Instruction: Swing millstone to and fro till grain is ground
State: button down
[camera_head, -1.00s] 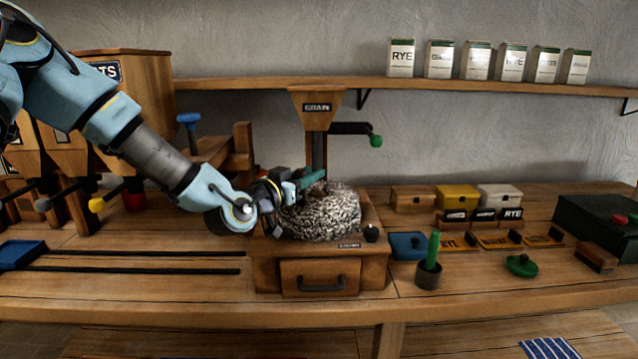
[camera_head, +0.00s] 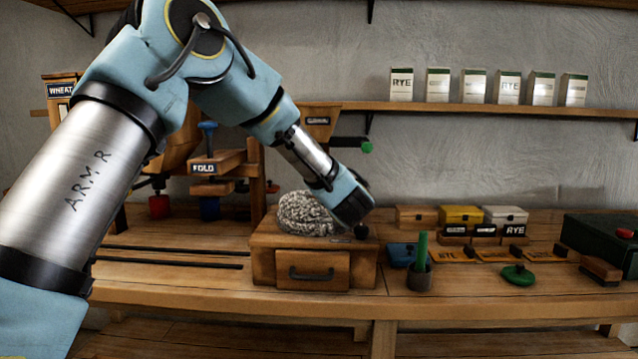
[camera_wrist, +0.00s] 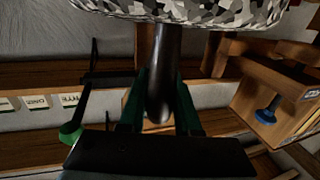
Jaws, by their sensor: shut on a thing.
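The round, speckled grey millstone (camera_head: 306,214) sits on a wooden mill box with a front drawer (camera_head: 312,271). In the wrist view the stone's mottled edge (camera_wrist: 200,10) spans the top. My gripper (camera_wrist: 163,85) has its green fingers on either side of a dark, rounded handle (camera_wrist: 162,60) that reaches to the stone, and is shut on it. I see no grain or flour on the stone.
A hopper (camera_head: 320,122) stands behind the mill, with a green-knobbed arm (camera_head: 367,147) to its right. A FOLD-labelled press (camera_head: 215,165) stands left.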

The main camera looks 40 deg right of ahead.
jog(key=shift+s+d+r+n+t+y+p, duration=0.1)
jog(key=shift+d+n+t+y+p, duration=0.2)
jog(key=shift+n+y, duration=0.65)
jog(key=shift+d+n+t+y+p, duration=0.15)
jog(key=shift+d+n+t+y, duration=0.3)
jog(key=shift+y, duration=0.9)
jog(key=shift+a+n+y, duration=0.1)
jog(key=shift+n+y, duration=0.2)
jog(key=c, duration=0.6)
grip_release()
jog(key=s+a+b, duration=0.1)
jog(key=s+b, duration=0.2)
jog(key=s, duration=0.7)
jog(key=shift+s+a, duration=0.2)
jog(key=shift+s, duration=0.1)
